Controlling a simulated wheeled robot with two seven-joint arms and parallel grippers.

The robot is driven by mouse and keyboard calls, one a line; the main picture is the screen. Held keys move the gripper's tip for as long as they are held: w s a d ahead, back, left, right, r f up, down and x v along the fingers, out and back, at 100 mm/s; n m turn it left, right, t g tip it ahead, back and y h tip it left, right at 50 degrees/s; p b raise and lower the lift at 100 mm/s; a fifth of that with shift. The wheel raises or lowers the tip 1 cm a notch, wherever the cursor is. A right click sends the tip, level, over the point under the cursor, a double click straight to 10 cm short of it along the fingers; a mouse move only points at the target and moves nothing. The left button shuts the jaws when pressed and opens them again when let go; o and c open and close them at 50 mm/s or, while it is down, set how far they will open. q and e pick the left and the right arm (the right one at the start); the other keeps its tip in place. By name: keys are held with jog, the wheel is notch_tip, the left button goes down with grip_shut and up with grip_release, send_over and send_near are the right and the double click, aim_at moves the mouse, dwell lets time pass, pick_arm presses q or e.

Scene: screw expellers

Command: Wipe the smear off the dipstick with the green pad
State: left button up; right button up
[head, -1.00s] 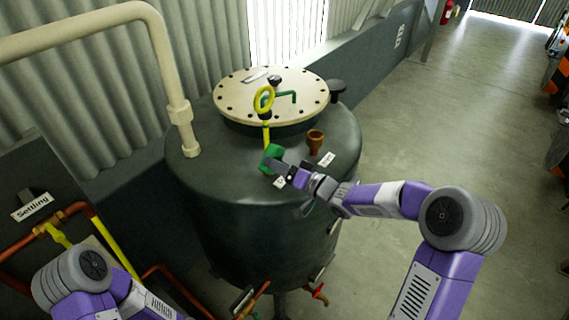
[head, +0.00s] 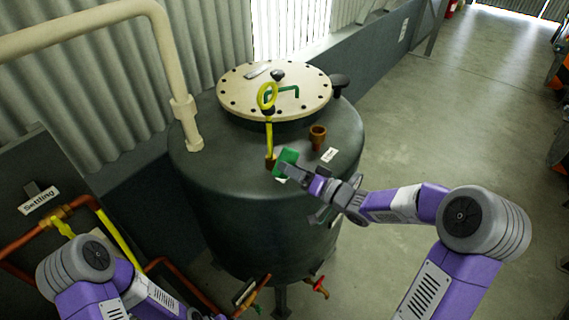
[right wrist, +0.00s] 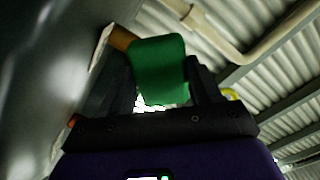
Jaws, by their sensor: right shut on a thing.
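The yellow dipstick (head: 269,132) stands upright with its ring handle (head: 268,96) at the top and its foot at a brown socket (head: 270,162) on the tank top. I cannot make out a smear on it. My right gripper (head: 285,170) is shut on the green pad (head: 287,158), just right of the dipstick's lower end; a small gap seems to show between them. In the right wrist view the pad (right wrist: 160,68) sits between the two dark fingers. My left arm is at the lower left, its gripper out of view.
The dark tank (head: 230,165) carries a pale bolted lid (head: 310,88) with a green handle, a brown cup-shaped fitting (head: 318,137) and a white label (head: 329,155). A cream pipe (head: 186,115) enters at the left. Open floor (head: 440,130) lies to the right.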

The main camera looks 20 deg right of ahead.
jog(key=shift+s+d, duration=0.25)
jog(key=shift+s, duration=0.15)
jog(key=shift+d, duration=0.1)
jog(key=p+v, duration=0.1)
jog(key=v, duration=0.2)
dwell(0.6)
